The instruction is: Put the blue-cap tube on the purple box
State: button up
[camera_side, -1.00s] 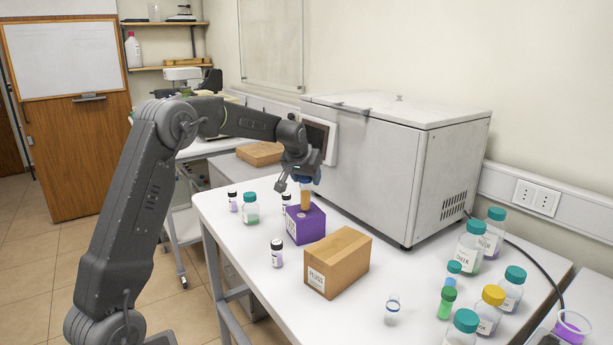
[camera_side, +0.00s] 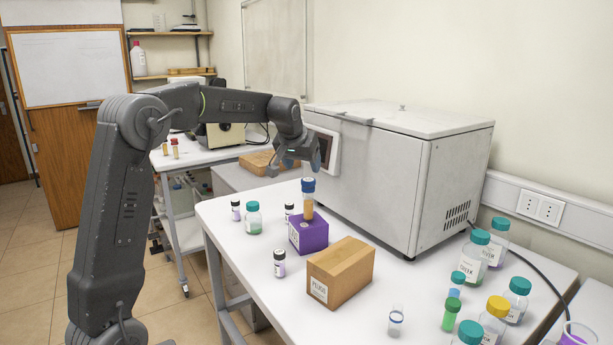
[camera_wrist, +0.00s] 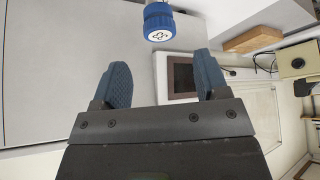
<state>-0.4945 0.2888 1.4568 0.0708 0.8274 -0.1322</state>
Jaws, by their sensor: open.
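The blue-cap tube (camera_side: 308,199), with orange-brown contents, stands upright on the purple box (camera_side: 312,238) on the white table. In the wrist view its blue cap (camera_wrist: 158,22) shows beyond the fingertips, apart from them. My gripper (camera_side: 293,167) is open and empty, above and a little left of the tube in the side view. Its two blue fingers (camera_wrist: 160,80) are spread in the wrist view.
A wooden box (camera_side: 350,268) sits in front of the purple box. Small vials and a teal-cap jar (camera_side: 253,219) stand to the left. Several capped bottles (camera_side: 474,250) crowd the right. A large white freezer (camera_side: 450,165) stands behind.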

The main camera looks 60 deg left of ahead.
jog(key=s+d+r+m+h, duration=0.2)
jog(key=s+d+m, duration=0.2)
jog(key=s+d, duration=1.3)
jog(key=s+d+f+m+h, duration=0.1)
jog(key=s+d+f+m, duration=0.1)
jog(key=s+d+f, duration=0.5)
jog(key=s+d, duration=0.2)
jog(key=s, duration=0.2)
jog(key=shift+s+d+m+h, duration=0.15)
jog(key=shift+d+m+h, duration=0.15)
jog(key=shift+m, duration=0.1)
